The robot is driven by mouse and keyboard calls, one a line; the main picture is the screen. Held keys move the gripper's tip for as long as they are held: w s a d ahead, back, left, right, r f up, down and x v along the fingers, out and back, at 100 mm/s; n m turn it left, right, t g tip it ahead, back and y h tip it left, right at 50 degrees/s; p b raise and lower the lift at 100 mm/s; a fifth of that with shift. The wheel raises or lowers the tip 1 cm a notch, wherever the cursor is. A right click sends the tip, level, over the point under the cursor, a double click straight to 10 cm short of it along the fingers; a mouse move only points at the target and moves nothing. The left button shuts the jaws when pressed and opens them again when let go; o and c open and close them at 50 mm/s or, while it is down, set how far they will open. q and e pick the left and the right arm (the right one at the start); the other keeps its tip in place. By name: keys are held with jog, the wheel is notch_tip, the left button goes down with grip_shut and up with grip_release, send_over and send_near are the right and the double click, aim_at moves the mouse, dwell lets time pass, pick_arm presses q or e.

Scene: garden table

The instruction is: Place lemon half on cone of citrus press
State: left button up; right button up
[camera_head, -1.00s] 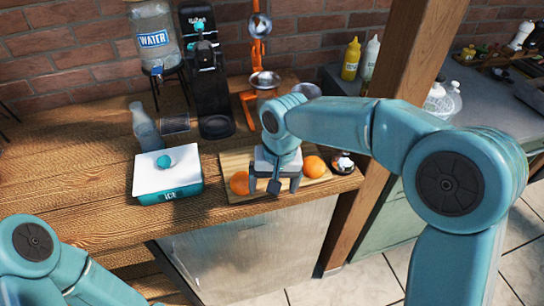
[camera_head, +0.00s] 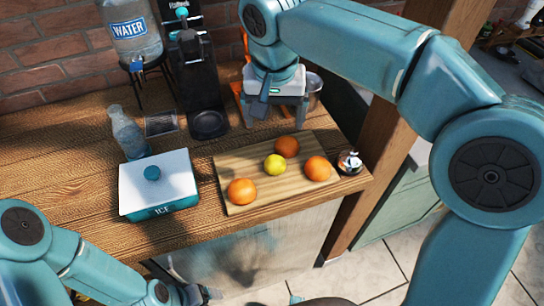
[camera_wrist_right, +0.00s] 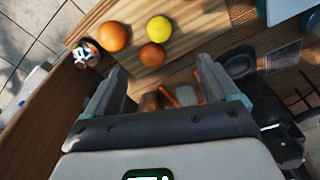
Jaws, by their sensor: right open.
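The orange citrus press (camera_head: 237,92) stands at the back of the table, mostly hidden behind my right gripper (camera_head: 274,112). Parts of the press (camera_wrist_right: 169,96) show between the fingers in the right wrist view; its cone is not clear. My right gripper (camera_wrist_right: 163,92) is open, pointing down at the press, with no fruit visible in it. A yellow lemon (camera_head: 275,165) lies on the cutting board, also in the right wrist view (camera_wrist_right: 159,29); I cannot tell whether it is whole or cut. My left gripper is at most partly visible at the bottom edge.
The wooden cutting board (camera_head: 240,195) also holds three oranges (camera_head: 242,191). A small shiny metal item (camera_head: 349,161) stands at its right. A white and teal ice box (camera_head: 158,190), a clear bottle (camera_head: 128,132) and a black coffee machine (camera_head: 196,80) stand left. A wooden post rises right.

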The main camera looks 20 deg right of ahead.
send_over(275, 159)
jog(key=s, duration=0.1)
notch_tip(275, 159, down, 10)
jog(key=shift+a+f+b, duration=0.1)
jog(key=shift+a+b, duration=0.05)
jog(key=shift+b, duration=0.2)
jog(key=shift+w+f, duration=0.25)
jog(key=shift+f, duration=0.35)
notch_tip(275, 159, down, 4)
jog(key=shift+w+f, duration=0.15)
jog(key=shift+f, duration=0.1)
jog(key=shift+w+f, duration=0.1)
jog(key=shift+f, duration=0.05)
jog(key=c, duration=1.2)
jog(key=shift+o, duration=0.2)
